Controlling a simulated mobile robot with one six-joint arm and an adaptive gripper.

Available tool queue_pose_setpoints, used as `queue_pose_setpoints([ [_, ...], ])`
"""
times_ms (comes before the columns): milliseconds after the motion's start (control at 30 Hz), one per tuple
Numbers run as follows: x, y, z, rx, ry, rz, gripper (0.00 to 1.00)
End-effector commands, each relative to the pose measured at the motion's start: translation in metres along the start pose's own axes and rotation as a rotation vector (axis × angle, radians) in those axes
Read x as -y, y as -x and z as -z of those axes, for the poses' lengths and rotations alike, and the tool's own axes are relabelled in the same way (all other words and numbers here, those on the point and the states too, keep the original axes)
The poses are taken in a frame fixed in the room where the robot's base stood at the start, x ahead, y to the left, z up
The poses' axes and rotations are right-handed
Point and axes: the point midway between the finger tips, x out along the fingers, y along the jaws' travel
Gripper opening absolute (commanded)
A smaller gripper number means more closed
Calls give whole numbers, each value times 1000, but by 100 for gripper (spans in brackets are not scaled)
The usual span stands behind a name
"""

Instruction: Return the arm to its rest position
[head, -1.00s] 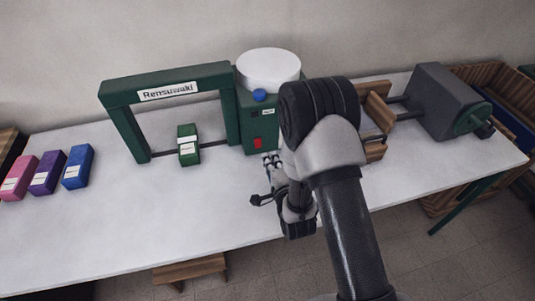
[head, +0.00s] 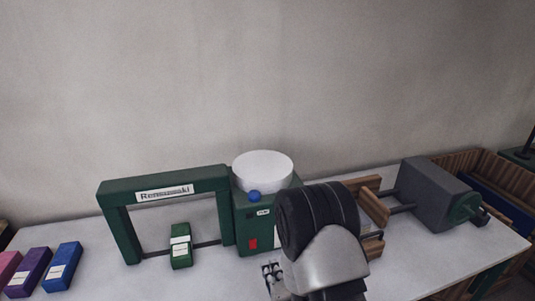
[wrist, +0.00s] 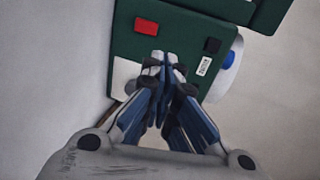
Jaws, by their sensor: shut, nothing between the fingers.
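My gripper (wrist: 162,68) is shut and empty in the wrist view, its fingertips together in front of the green machine's panel (wrist: 185,45) with a red switch. The gap between fingertips and panel cannot be judged. In the head view my arm's dark and silver joint stands at the lower middle, and part of my gripper (head: 272,272) shows just left of it, below the machine. The green machine (head: 243,220) carries a white round drum and a blue knob.
A green block (head: 181,258) sits on a rod under the machine's frame (head: 117,235). Pink, purple (head: 31,266) and blue blocks (head: 63,267) lie at left. A grey motor (head: 435,190) with wooden plates (head: 373,206) stands at right. White table (head: 90,285) is bare between.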

Motion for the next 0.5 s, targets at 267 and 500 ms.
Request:
queue_pose_setpoints([
  [267,63,0,31,-27,288,-168,0],
  [500,115,49,59,16,596,-393,0],
])
